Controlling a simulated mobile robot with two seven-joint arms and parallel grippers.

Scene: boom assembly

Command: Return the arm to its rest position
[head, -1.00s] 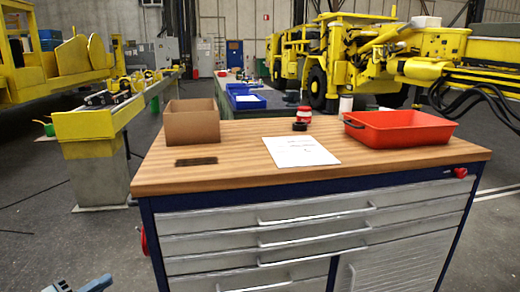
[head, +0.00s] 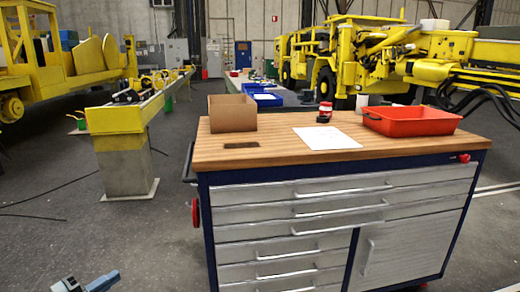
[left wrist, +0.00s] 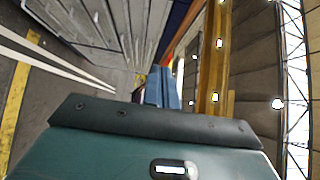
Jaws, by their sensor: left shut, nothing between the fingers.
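My left gripper (head: 104,281) shows at the bottom left corner of the head view, low over the grey floor and left of the workbench. Its blue fingers (left wrist: 163,87) are together in the left wrist view, with nothing between them. The gripper is apart from the workbench (head: 290,163) and touches nothing that I can see. Most of the left arm is out of the head view. My right gripper is not in view.
The workbench holds a cardboard box (head: 232,114), a paper sheet (head: 327,138), a red-lidded jar (head: 325,112) and a red tray (head: 411,121). A yellow beam on a pedestal (head: 128,172) stands at left. Floor between pedestal and bench is clear, apart from thin cables further left.

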